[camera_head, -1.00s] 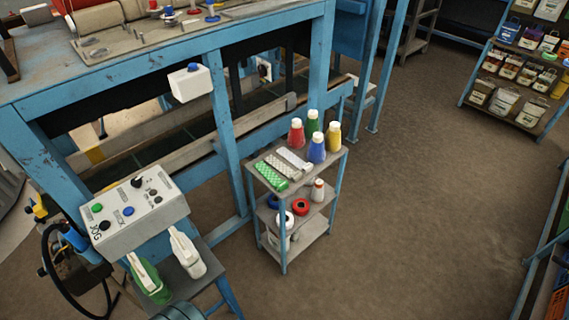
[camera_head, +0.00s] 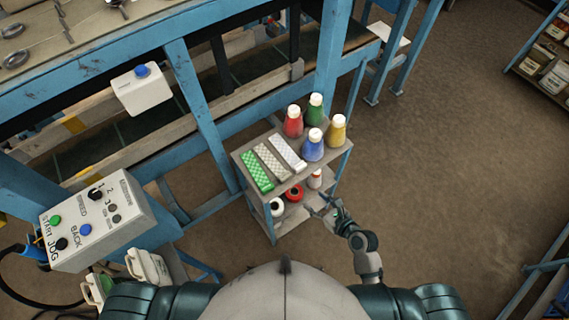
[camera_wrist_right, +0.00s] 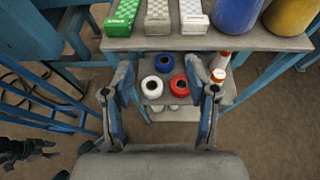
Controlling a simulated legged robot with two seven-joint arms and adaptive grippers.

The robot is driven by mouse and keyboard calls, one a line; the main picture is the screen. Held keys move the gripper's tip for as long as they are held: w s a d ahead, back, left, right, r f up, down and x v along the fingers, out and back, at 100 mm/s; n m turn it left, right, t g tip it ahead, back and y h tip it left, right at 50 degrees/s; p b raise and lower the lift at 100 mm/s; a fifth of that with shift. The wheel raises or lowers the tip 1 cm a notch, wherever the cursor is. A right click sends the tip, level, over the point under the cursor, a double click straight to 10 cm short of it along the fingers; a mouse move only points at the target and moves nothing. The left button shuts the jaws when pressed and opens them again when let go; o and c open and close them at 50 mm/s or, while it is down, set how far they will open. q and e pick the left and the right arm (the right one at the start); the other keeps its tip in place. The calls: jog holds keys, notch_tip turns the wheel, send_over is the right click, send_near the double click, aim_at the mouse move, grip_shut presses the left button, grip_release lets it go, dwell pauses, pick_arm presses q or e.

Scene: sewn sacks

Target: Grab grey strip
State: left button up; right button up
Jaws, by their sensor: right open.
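Three checkered strips lie side by side on the top shelf of a small cart. The grey strip (camera_head: 273,162) is in the middle, with a green strip (camera_head: 257,172) to its left and a whiter strip (camera_head: 288,153) to its right. In the right wrist view the grey strip (camera_wrist_right: 158,17) shows at the top edge, partly cut off. My right gripper (camera_head: 323,204) is open and empty at the cart's front right, apart from the strips. In the wrist view its spread fingers (camera_wrist_right: 160,75) frame the lower shelf. My left gripper is not seen.
Red, green, blue (camera_head: 312,146) and yellow bottles stand behind and right of the strips. White and red rolls (camera_head: 294,193) sit on the lower shelf. A control box (camera_head: 97,220) is at left, and a blue-framed bench rises behind the cart.

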jog(key=b, duration=0.1)
send_near(287, 178)
jog(key=x, duration=0.4)
jog(key=shift+w+a+f, duration=0.15)
jog(key=shift+a+f, duration=0.15)
jog(key=shift+w+f, duration=0.1)
jog(key=shift+w, duration=0.2)
jog(key=x, duration=0.4)
jog(key=shift+w+d+f+b, duration=0.1)
jog(key=shift+w+f+b, duration=0.05)
jog(key=shift+w+b, duration=0.15)
jog(key=shift+a, duration=0.25)
jog(key=shift+s+a, duration=0.1)
jog(key=shift+a, duration=0.05)
jog(key=shift+c, duration=0.7)
jog(key=c, duration=0.5)
